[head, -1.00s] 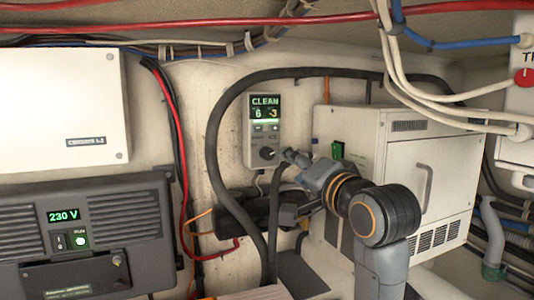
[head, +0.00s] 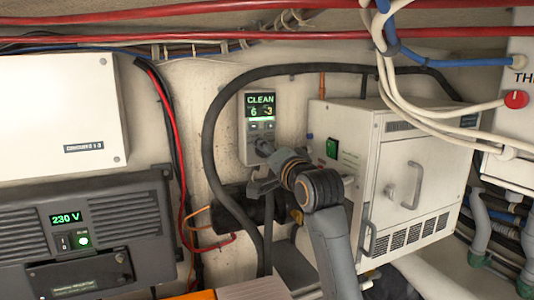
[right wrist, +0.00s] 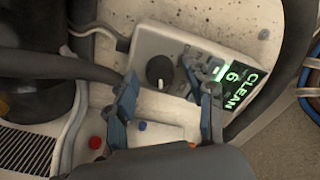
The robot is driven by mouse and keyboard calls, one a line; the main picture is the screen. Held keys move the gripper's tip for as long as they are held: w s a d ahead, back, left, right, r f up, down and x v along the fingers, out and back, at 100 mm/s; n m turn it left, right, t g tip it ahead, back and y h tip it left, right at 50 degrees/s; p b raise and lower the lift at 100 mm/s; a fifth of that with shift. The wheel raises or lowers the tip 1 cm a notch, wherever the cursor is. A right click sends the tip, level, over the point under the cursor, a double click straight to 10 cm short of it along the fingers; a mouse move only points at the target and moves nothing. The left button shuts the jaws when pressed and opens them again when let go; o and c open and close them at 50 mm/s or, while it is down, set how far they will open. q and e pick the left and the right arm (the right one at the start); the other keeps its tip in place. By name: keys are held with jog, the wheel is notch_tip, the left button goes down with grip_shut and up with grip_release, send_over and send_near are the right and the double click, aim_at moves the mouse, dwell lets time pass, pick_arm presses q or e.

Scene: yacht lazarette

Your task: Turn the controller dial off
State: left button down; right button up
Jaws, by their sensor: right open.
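The controller (head: 246,143) is a small pale box on the back wall, with a green display reading "CLEAN", 6 and -3. Its black dial (right wrist: 159,70) shows in the right wrist view, with a light pointer mark on its face. My right gripper (head: 259,168) is at the lower part of the controller and partly hides the dial in the head view. In the right wrist view the right gripper (right wrist: 161,76) is open, with its blue-grey fingers on either side of the dial; contact cannot be told. My left gripper is out of view.
A thick black hose (head: 209,140) loops around the controller. A white cabinet (head: 402,160) with a handle stands to the right. A dark unit reading 230 V (head: 110,205) and a white box (head: 60,115) are at left. Red and white cables cross above.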

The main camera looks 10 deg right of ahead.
grip_shut()
jog(key=shift+n, duration=13.5)
grip_release()
